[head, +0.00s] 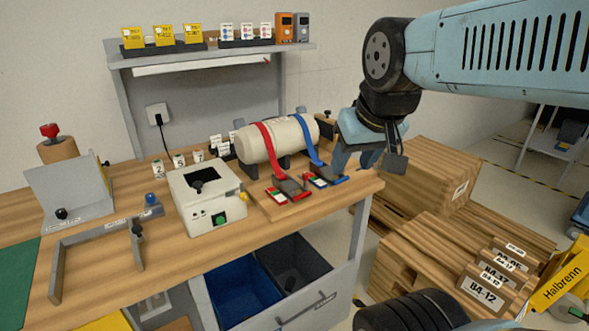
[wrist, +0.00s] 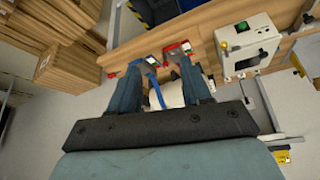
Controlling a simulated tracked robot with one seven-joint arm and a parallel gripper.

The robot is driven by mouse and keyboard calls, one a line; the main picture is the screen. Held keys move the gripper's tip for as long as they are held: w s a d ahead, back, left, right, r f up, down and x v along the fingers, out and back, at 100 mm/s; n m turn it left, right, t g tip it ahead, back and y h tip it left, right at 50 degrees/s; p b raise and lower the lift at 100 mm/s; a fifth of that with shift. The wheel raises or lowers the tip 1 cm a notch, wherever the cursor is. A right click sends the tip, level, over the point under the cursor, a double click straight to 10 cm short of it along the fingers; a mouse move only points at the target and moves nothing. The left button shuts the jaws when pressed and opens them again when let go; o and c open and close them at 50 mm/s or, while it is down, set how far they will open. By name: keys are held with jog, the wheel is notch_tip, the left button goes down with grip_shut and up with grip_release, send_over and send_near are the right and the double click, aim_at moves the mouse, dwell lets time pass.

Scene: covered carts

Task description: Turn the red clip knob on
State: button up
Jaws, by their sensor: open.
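A red strap (head: 268,145) runs over a cream cylinder (head: 285,137) to a red-framed clip (head: 287,191) on the bench's raised board. The clip has a dark plate and a small green and white patch; its knob is too small to make out. A blue strap and clip (head: 325,177) lie to its right. My gripper (head: 357,158) is open and empty, right of the blue clip and above the bench's right end.
A white box with a green button (head: 207,200) stands left of the clips. A separate red knob (head: 49,130) tops a brown cylinder at the far left. Wooden crates (head: 440,170) stand right of the bench. Blue and dark bins (head: 240,287) sit below it.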

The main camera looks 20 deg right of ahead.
jog(key=w+d+r+m+g, duration=0.1)
jog(key=w, duration=0.4)
jog(key=m+g, duration=0.4)
jog(key=g, duration=0.1)
send_over(306, 174)
notch_tip(306, 174, down, 6)
notch_tip(306, 174, down, 14)
jog(key=shift+r, duration=0.15)
jog(key=shift+c, duration=0.2)
